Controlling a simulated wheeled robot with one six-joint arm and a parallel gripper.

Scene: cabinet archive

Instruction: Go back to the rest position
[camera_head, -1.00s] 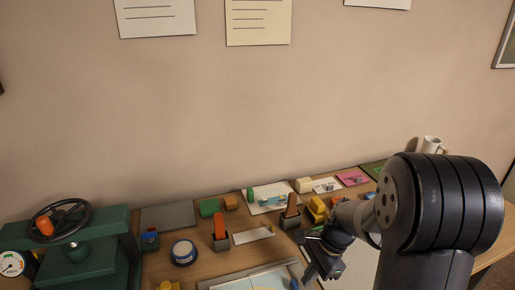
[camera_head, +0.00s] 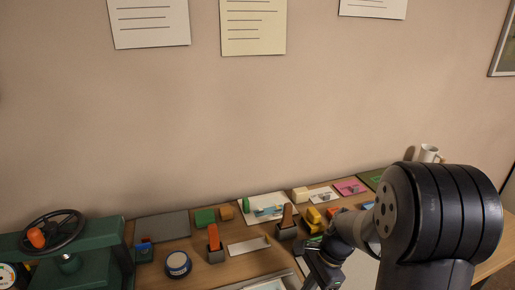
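My gripper (camera_head: 322,272) hangs at the lower right of the head view, at the end of my dark arm, over the front part of the desk. Its fingertips are cut off or hidden at the bottom edge, so I cannot tell whether it is open or shut, or whether it holds anything.
Stamps with orange (camera_head: 213,237) and brown (camera_head: 287,214) handles stand mid-desk. A white mug (camera_head: 428,153) stands at back right.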

